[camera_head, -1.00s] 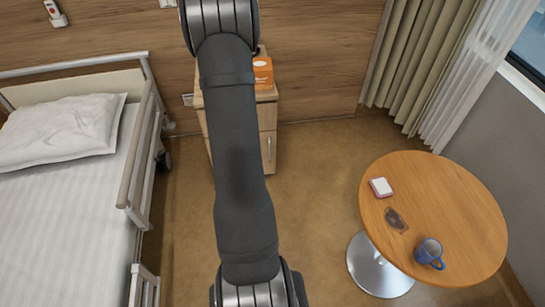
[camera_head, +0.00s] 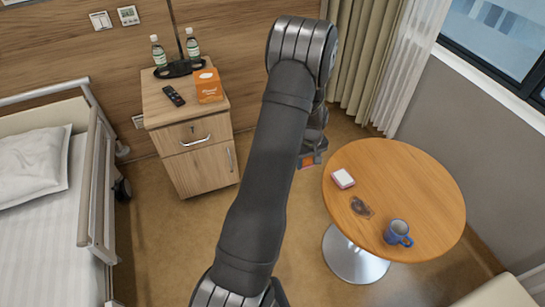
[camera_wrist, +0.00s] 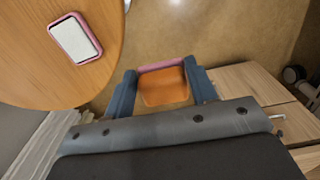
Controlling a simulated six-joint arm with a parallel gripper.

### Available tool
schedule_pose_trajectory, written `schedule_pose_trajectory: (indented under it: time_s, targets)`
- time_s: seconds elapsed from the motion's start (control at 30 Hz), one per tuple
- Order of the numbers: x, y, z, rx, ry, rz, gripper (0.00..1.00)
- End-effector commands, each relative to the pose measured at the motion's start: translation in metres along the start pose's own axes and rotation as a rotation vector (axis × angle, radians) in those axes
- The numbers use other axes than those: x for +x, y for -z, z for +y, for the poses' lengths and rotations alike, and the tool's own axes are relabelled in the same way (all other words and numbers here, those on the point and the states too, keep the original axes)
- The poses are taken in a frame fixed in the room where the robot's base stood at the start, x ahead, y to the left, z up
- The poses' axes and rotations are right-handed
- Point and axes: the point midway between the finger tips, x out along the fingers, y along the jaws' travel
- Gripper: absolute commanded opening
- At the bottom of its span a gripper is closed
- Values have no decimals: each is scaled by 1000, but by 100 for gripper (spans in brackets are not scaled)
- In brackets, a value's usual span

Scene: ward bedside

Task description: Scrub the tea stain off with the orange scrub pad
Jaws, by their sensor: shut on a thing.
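My gripper (camera_head: 312,158) is off the left edge of the round wooden table (camera_head: 430,180), beside the bedside cabinet. In the wrist view its blue fingers (camera_wrist: 164,88) are shut on the orange scrub pad (camera_wrist: 163,86), which has a pink edge along its far side. The pad (camera_head: 308,161) shows only as a small orange patch in the head view. The dark brown tea stain (camera_head: 361,207) lies on the table between a pink-and-white block (camera_head: 343,178) and a blue mug (camera_head: 398,232). The stain is not in the wrist view.
A bed (camera_head: 45,230) stands at the left, curtains at the back. Much of the table's right side is clear.

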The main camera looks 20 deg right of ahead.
Motion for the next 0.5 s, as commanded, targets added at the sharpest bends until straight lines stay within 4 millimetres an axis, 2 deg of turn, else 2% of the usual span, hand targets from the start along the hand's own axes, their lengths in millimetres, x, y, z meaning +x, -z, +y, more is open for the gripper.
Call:
schedule_pose_trajectory:
  time_s: [0.03, 0.2, 0.3, 0.5]
  targets:
    - [3, -15, 21, 11, 1, -1, 34]
    - [12, -62, 80, 10, 0, 0, 34]
    - [16, -89, 106, 8, 0, 0, 34]
    - [21, -126, 138, 3, 0, 0, 34]
